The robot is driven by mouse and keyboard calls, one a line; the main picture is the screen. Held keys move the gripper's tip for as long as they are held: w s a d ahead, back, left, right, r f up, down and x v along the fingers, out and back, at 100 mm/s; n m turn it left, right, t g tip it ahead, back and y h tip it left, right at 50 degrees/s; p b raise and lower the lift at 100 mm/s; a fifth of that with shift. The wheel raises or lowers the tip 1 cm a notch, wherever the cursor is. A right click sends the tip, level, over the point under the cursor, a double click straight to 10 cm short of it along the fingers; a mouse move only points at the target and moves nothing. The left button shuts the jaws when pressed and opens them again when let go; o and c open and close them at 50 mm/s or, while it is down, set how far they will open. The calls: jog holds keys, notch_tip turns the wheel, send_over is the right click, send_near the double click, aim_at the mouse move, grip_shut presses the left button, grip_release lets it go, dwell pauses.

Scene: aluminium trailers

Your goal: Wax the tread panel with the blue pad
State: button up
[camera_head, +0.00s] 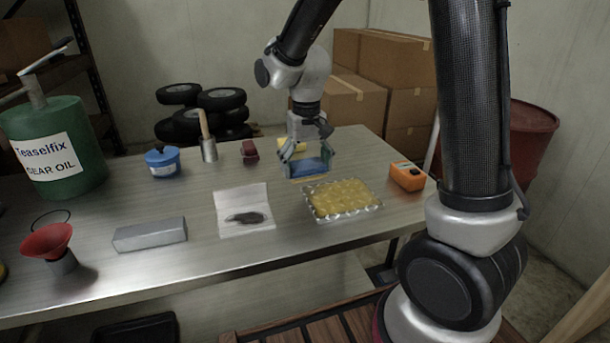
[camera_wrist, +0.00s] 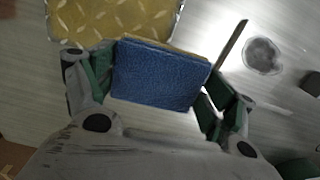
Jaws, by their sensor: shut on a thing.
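My gripper (camera_head: 306,163) is shut on the blue pad (camera_head: 314,166), holding it behind the tread panel's far edge in the head view. In the wrist view the blue pad (camera_wrist: 158,74) sits between the green-lined fingers of my gripper (camera_wrist: 155,85), with a thin yellowish layer along one edge. The tread panel (camera_head: 342,199) lies on the metal bench, coated yellow with raised tread marks and a silvery rim. Part of the tread panel (camera_wrist: 115,15) shows beside the pad in the wrist view. Whether the pad touches the panel or bench is unclear.
The bench (camera_head: 200,200) also holds an orange box (camera_head: 407,176) right of the panel, a white sheet (camera_head: 243,208) with a dark smear, a grey block (camera_head: 150,234), a blue pot (camera_head: 162,162), a red funnel (camera_head: 47,243) and a green oil drum (camera_head: 55,148).

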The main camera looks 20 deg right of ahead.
jog(key=shift+r, duration=1.35)
jog(key=shift+d+f, duration=0.1)
